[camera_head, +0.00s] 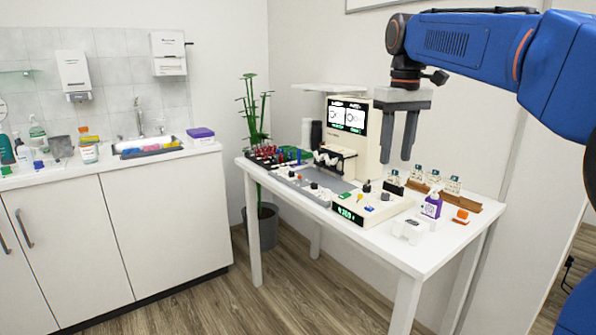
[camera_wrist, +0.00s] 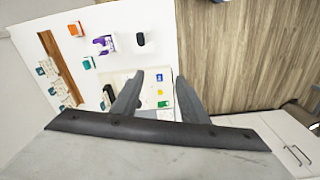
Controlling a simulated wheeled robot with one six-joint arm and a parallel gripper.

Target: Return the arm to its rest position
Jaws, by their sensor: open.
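My blue arm (camera_head: 475,42) reaches in from the right in the head view. My gripper (camera_head: 399,158) hangs from its end with the fingers pointing down, above the white table (camera_head: 431,259). The two grey fingers are apart with nothing between them. In the wrist view my gripper (camera_wrist: 157,92) is also open and empty, over the table's edge, with the wooden floor (camera_wrist: 225,50) beyond. The fingertips are apart from the things on the table.
The table bears a beige machine with a screen (camera_head: 345,115), a control panel (camera_head: 362,210), a purple-labelled bottle (camera_head: 431,206) and a wooden rack (camera_head: 462,201). A plant (camera_head: 252,120) stands behind its left end. A counter with a sink (camera_head: 148,143) is at left; floor lies between.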

